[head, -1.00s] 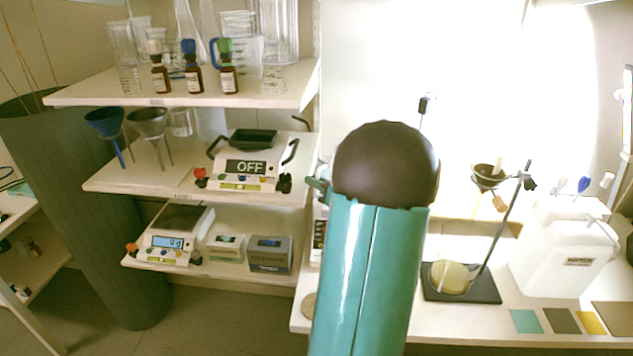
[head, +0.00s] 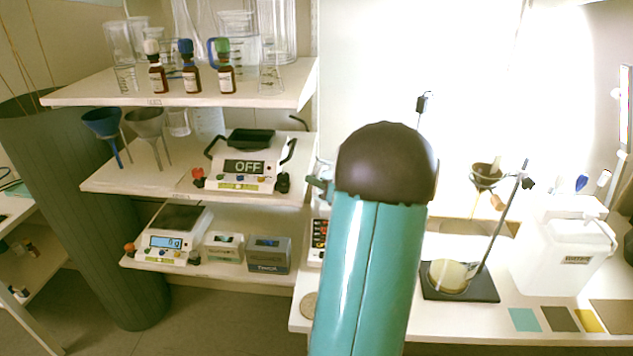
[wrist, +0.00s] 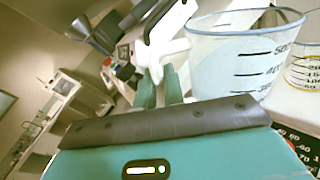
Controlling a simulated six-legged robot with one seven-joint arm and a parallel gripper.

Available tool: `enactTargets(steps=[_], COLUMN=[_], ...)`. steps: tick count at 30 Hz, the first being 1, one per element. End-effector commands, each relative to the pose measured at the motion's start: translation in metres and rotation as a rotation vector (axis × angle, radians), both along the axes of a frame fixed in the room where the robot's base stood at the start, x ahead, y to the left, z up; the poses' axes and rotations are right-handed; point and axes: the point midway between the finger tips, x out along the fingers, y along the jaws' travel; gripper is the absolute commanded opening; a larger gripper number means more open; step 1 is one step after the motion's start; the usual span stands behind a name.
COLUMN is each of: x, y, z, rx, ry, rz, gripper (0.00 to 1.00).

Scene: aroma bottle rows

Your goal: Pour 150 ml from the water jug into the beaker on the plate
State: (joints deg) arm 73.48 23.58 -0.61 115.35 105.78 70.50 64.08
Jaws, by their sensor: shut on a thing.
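In the wrist view, my gripper (wrist: 160,88) has its green fingers shut on the white handle (wrist: 165,50) of a clear jug (wrist: 238,62). I take it for the water jug. It has a blue rim and black marks; its water level cannot be made out. A smaller clear vessel (wrist: 303,72) with lower marks and a yellowish rim stands just right of it, cut by the frame edge.
Left shelves hold brown bottles (head: 191,78), funnels (head: 148,125), a device reading OFF (head: 243,168) and a scale (head: 168,243). A black numbered panel (wrist: 300,150) lies below the vessels.

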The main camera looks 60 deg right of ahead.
Motion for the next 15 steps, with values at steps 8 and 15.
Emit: enactTargets(steps=[8, 15], x=[0.0000, 0.0002], y=[-0.0036, -0.0064], z=[-0.0008, -0.0021], rx=[0.027, 0.050], ry=[0.000, 0.000], rz=[-0.001, 0.000], gripper=[0.00, 0.00])
